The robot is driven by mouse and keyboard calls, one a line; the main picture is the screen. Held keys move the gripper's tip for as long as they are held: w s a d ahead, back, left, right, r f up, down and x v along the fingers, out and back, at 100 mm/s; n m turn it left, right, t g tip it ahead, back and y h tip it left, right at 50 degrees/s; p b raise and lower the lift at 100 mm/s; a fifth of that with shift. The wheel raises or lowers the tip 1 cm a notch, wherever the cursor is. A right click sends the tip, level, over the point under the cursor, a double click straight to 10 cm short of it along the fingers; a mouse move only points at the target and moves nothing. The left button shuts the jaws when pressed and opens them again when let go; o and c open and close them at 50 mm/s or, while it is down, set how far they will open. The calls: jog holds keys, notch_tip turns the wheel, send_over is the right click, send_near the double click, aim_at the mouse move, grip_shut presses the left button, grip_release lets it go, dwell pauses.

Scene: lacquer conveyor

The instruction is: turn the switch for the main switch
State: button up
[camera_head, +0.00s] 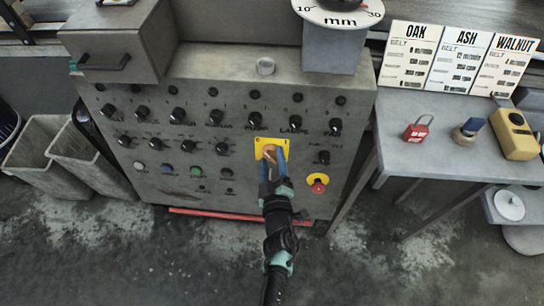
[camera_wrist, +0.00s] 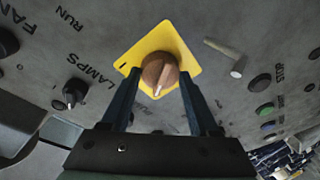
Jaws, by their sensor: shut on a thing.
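The main switch is a round brown knob (camera_head: 269,152) with a pale pointer mark, on a yellow plate (camera_head: 260,143) on the front of the grey control panel (camera_head: 180,92). In the wrist view the knob (camera_wrist: 158,70) sits in the middle of the yellow plate (camera_wrist: 181,40), its pale mark toward the bottom of the picture. My gripper (camera_head: 271,160) reaches up to the panel. It is shut on the knob, with one blue finger at each side. The fingertips partly hide the knob in the head view.
A red emergency button (camera_head: 319,187) on a yellow ring sits right of my gripper. Black knobs (camera_head: 297,126) and coloured buttons surround the switch. A side table (camera_head: 400,155) at right holds a red padlock (camera_head: 417,130) and a yellow box (camera_head: 513,136). Grey bins (camera_head: 45,160) stand at left.

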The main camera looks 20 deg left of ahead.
jog(key=shift+n+g+p, duration=0.3)
jog(key=shift+n+p, duration=0.1)
jog(key=shift+n, duration=0.7)
jog(key=o, duration=1.4)
jog(key=p+v, duration=0.4)
jog(key=v, duration=0.9)
